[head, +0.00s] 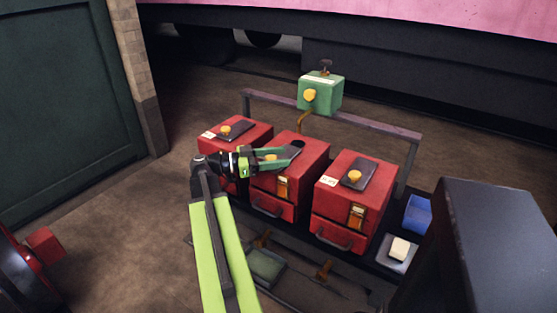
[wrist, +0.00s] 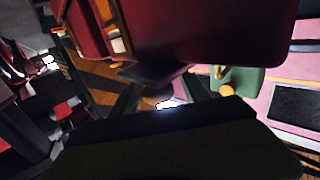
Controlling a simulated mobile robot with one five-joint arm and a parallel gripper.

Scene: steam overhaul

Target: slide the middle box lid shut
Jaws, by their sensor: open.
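The middle red box (head: 282,190) stands between two similar red boxes on a low cart. A yellow knob (head: 271,158) shows on its top, partly behind my gripper, which hides most of the lid. A dark patch (head: 298,144) shows at the far right of the top; I cannot tell if it is lid or opening. My gripper (head: 288,156) is open, its green fingers reaching from the left over the box top, beside the knob. I cannot tell whether they touch it. In the wrist view, a red box (wrist: 210,30) fills the top and a dark shape covers the bottom.
The left red box (head: 258,133) and right red box (head: 335,210) have dark lids with yellow knobs. A green box (head: 320,94) sits on the rail behind. A blue bin (head: 418,214) and a pale block (head: 399,249) are at the right.

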